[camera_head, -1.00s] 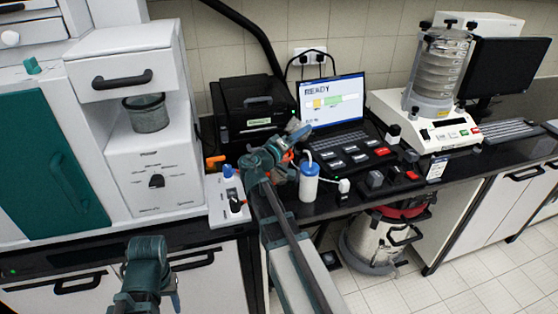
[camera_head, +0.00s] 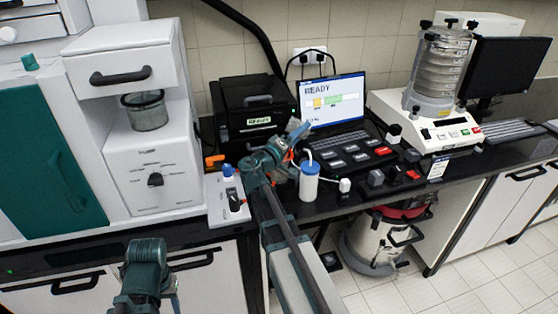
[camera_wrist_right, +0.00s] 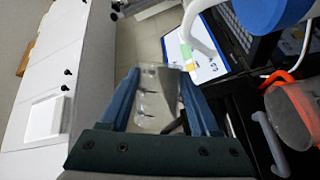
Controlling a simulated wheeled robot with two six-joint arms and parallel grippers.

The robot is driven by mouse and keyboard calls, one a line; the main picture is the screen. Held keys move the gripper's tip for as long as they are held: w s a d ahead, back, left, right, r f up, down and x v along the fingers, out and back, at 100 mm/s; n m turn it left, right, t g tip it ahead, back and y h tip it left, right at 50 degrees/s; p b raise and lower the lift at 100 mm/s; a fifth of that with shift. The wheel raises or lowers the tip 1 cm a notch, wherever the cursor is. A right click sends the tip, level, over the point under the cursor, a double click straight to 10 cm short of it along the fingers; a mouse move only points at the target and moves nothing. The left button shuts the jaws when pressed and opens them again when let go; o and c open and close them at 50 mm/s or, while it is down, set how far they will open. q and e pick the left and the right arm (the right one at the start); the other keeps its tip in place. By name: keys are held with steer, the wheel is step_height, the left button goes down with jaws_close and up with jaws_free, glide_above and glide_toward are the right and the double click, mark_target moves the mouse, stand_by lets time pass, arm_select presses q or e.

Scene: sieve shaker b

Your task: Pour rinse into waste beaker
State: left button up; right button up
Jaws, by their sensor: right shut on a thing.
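My right gripper (camera_head: 297,136) is above the bench in front of the black printer-like box, its wrist just left of the white bottle with a blue cap (camera_head: 309,183). In the right wrist view its two blue fingers (camera_wrist_right: 160,100) are shut on a clear see-through vessel (camera_wrist_right: 157,97) with dark marks. Its contents cannot be made out, and the head view hardly shows it. A grey see-through beaker-like vessel (camera_head: 147,113) sits in the recess of the white cabinet; I cannot tell whether it is the waste beaker. My left gripper (camera_head: 172,292) is low in front of the cabinets, its fingertips unclear.
A laptop (camera_head: 333,105) reading READY stands behind a black button panel (camera_head: 350,152). The black box (camera_head: 252,112) is left of it. A sieve shaker (camera_head: 437,90) stands at the right. A red-topped vacuum (camera_head: 375,240) is under the bench. An orange object (camera_head: 214,162) lies near the white cabinet.

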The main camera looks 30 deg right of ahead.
steer(key=shift+f+n+b, duration=0.2)
steer(key=shift+n+b, duration=0.25)
steer(key=shift+n, duration=0.05)
steer(key=shift+w+a+f+n+t+h+b, duration=0.4)
steer(key=shift+a+n+t+h+b, duration=0.1)
steer(key=shift+n+b, duration=0.5)
stand_by(0.4)
steer(key=shift+w+f+n+t+b, duration=0.1)
steer(key=shift+f+n+t+b, duration=0.25)
steer(key=shift+n+b, duration=0.65)
stand_by(0.4)
steer(key=shift+w+a+r+n+t+h+b, duration=0.2)
steer(key=shift+r+n+t+h+b, duration=0.2)
steer(key=shift+n, duration=0.5)
stand_by(0.5)
